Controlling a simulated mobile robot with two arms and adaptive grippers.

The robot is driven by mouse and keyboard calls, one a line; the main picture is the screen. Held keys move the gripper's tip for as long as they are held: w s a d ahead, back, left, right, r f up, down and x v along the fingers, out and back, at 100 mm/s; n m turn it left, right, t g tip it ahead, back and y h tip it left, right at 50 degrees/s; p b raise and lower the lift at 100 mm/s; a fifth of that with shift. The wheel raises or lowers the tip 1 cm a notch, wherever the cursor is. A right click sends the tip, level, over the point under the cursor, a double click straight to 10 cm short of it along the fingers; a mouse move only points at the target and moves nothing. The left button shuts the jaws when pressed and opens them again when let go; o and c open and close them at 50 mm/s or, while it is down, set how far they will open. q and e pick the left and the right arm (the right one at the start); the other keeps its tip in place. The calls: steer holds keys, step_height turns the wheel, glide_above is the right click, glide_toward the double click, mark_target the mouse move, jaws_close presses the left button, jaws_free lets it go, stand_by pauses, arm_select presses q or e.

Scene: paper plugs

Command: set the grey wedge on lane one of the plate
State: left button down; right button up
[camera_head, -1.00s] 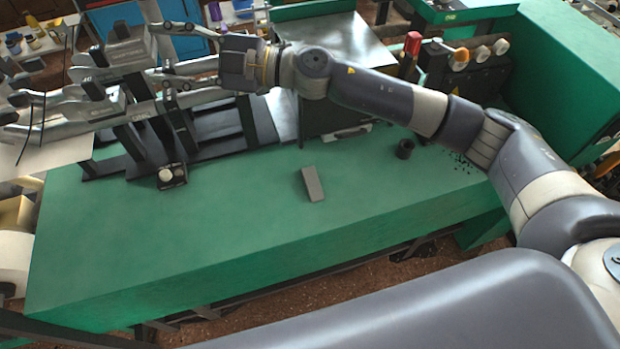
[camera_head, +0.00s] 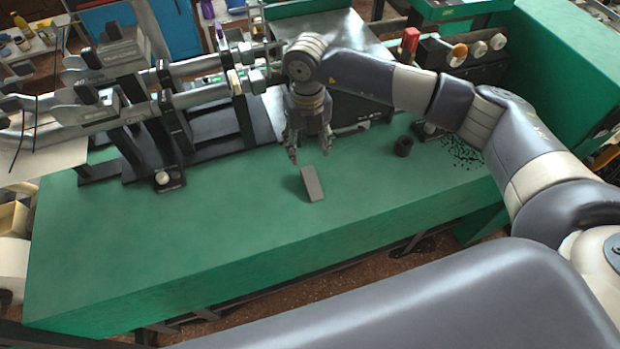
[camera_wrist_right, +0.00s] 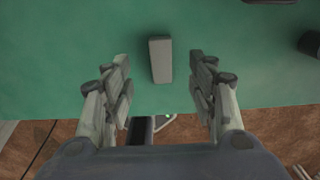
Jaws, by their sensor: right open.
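The grey wedge (camera_head: 312,184) lies on the green tabletop, near the middle of the head view. It also shows in the right wrist view (camera_wrist_right: 161,60), beyond and between the fingers. My right gripper (camera_head: 310,157) points down just behind the wedge, open and empty, not touching it. In the right wrist view my right gripper (camera_wrist_right: 163,90) has its fingers spread wide on both sides. The plate and its lanes cannot be clearly made out. My left gripper is not in view.
A grey machine with rails (camera_head: 150,110) fills the left back. The front of the green table (camera_head: 150,240) is clear.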

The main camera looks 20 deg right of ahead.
glide_above(309, 173)
step_height(309, 173, down, 5)
steer(key=shift+w+r+p, duration=0.1)
steer(key=shift+w+p, duration=0.05)
steer(key=shift+p, duration=0.3)
step_height(309, 173, down, 5)
steer(key=shift+r+p, duration=0.1)
steer(key=shift+p, duration=0.9)
steer(key=shift+f, duration=0.45)
steer(key=c, duration=1.1)
steer(key=shift+r, duration=0.1)
